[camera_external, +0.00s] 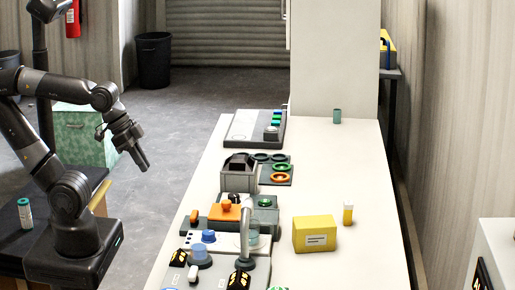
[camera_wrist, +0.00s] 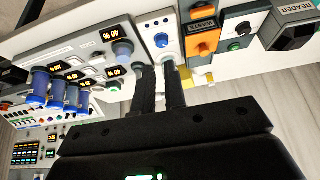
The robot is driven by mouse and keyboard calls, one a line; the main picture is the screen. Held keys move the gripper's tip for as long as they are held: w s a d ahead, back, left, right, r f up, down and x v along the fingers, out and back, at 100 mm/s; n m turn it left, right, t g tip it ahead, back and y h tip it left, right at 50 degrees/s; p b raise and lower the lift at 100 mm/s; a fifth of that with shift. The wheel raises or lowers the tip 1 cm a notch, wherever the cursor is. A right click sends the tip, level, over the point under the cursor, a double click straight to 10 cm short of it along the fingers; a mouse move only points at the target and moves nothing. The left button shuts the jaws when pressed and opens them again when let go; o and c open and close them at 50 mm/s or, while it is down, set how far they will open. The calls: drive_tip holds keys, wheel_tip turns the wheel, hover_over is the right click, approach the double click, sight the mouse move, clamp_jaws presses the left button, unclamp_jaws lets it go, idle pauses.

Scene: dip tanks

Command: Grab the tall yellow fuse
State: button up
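A small upright yellow cylinder with a pale cap, which looks like the tall yellow fuse (camera_external: 348,214), stands on the white counter just right of a yellow box. I cannot pick it out surely in the wrist view. My gripper (camera_external: 143,162) hangs in the air left of the counter, pointing down and to the right, well away from the fuse. In the wrist view its two dark fingers (camera_wrist: 160,85) stand apart with a narrow empty gap between them.
The yellow box (camera_external: 314,234) stands close left of the fuse. Tank units and switches, with an orange block (camera_external: 226,212), fill the counter's left side. A green cylinder (camera_external: 337,116) stands at the back. The white counter (camera_external: 335,165) behind the fuse is clear.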

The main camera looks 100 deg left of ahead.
sight(347, 201)
drive_tip(key=o, duration=0.9)
drive_tip(key=w+a+f+t+y, duration=0.15)
drive_tip(key=w+a, duration=0.25)
drive_tip(key=w, duration=1.1)
drive_tip(key=w+a+r+t, duration=0.15)
drive_tip(key=w+a, duration=0.25)
drive_tip(key=w, duration=1.1)
drive_tip(key=w+a+f+t, duration=0.1)
drive_tip(key=w+a+f, duration=0.2)
drive_tip(key=w+f, duration=0.3)
drive_tip(key=w+a+f+t, duration=0.2)
drive_tip(key=w+f, duration=0.4)
drive_tip(key=w, duration=0.4)
drive_tip(key=w+a+f+t, duration=0.1)
drive_tip(key=w+a+f, duration=0.4)
drive_tip(key=w, duration=0.3)
drive_tip(key=shift+w+f+n+t+h, duration=0.1)
drive_tip(key=shift+f+n+t+h, duration=0.15)
drive_tip(key=shift+f+n+t, duration=0.15)
drive_tip(key=shift+f+x, duration=0.15)
drive_tip(key=shift+x, duration=1.15)
drive_tip(key=shift+f+x, duration=0.15)
drive_tip(key=shift+x, duration=1.2)
